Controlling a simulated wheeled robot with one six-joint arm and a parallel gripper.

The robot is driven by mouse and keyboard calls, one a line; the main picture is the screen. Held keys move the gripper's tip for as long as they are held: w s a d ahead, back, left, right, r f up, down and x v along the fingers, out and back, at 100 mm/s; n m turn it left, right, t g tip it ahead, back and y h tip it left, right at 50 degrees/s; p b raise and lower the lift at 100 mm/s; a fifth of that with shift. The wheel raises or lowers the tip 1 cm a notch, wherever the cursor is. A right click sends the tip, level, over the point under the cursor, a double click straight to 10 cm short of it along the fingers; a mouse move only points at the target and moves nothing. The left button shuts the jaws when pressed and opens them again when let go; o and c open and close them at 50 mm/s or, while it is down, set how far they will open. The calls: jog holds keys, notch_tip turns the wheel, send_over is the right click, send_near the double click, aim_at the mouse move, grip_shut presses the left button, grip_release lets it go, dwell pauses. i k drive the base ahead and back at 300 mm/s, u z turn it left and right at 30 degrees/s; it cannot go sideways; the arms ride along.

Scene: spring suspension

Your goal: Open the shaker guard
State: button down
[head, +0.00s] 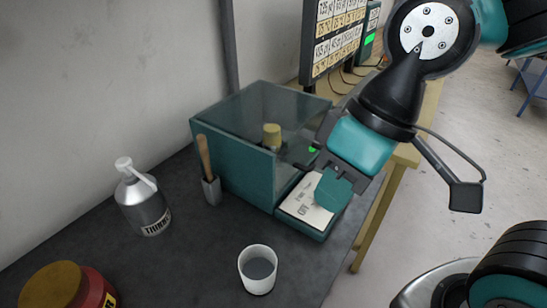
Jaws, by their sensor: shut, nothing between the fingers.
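The shaker guard (240,166) is a teal-framed box with clear smoky panels, standing on the dark bench. Through its panels I see a yellow-capped container (271,137) inside. A teal shaker front with a white printed label (305,205) juts out at its right. My gripper (312,166) reaches in from the upper right and is at the guard's right side. Its fingers are shut with nothing held. It hides part of the guard's right face, and I cannot tell whether it touches the guard. The guard looks closed, though its right side is partly hidden.
A white cup (258,270) is in front. Label boards (335,38) stand behind.

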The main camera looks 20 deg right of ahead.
aim_at(303, 169)
jog(key=u, duration=0.55)
jog(key=k, duration=1.3)
jog(key=z, duration=0.05)
jog(key=i, duration=0.45)
jog(key=z, duration=0.85)
jog(key=i, duration=0.65)
jog(key=z, duration=0.15)
